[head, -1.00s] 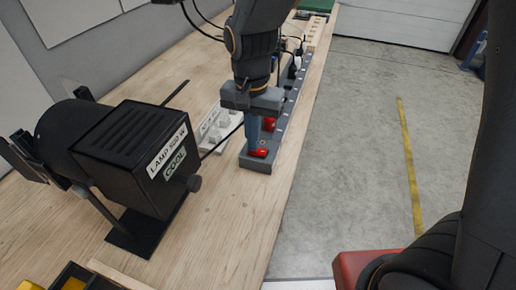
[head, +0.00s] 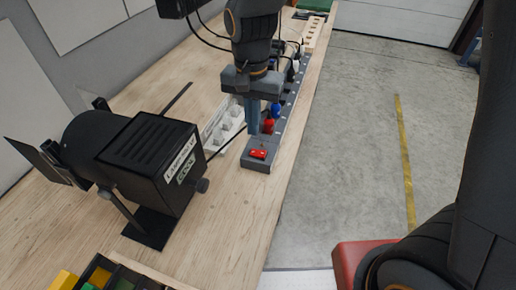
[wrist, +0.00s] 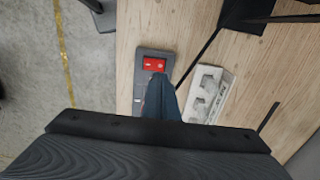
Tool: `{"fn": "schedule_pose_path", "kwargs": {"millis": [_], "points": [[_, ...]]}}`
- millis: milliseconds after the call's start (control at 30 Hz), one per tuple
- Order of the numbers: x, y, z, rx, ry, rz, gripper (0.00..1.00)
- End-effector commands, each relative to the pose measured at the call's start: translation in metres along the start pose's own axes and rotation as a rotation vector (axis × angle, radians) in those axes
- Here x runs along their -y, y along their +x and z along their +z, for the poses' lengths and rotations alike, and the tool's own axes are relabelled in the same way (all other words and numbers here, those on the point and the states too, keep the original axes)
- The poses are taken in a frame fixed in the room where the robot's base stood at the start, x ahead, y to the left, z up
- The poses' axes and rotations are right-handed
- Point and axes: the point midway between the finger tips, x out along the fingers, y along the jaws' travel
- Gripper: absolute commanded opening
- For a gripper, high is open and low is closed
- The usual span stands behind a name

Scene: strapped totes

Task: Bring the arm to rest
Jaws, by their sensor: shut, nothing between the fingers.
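My gripper (head: 254,122) is shut and empty. It points down over the near end of a grey power strip (head: 254,167) on the wooden bench. A red switch (head: 258,154) sits at the near end of the strip, just in front of the fingertips. In the wrist view the closed fingers (wrist: 158,82) reach toward the red switch (wrist: 155,64). From these views I cannot tell if they touch it. Red and blue plugs (head: 274,109) stand farther along the strip, partly hidden behind the gripper.
A black lamp (head: 150,160) labelled "LAMP 500 W" stands on the bench at left. A white socket block (head: 222,128) lies left of the strip. A box with coloured compartments (head: 105,270) is at the near edge. Open concrete floor (head: 340,150) lies right of the bench.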

Motion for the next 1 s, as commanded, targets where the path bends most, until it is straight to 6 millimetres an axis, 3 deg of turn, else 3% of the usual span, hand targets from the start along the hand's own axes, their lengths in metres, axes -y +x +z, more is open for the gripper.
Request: {"fn": "schedule_pose_path", "kwargs": {"millis": [433, 533, 667, 800, 1000], "points": [[-0.001, 0.001, -0.001, 0.0, -0.001, 0.0, 0.0], [-0.011, 0.004, -0.005, -0.004, -0.012, -0.004, 0.0], [-0.05, 0.016, -0.019, -0.021, -0.062, -0.017, 0.0], [-0.109, 0.034, -0.03, -0.055, -0.151, -0.03, 0.0], [-0.175, 0.056, -0.03, -0.101, -0.267, -0.029, 0.0]]}}
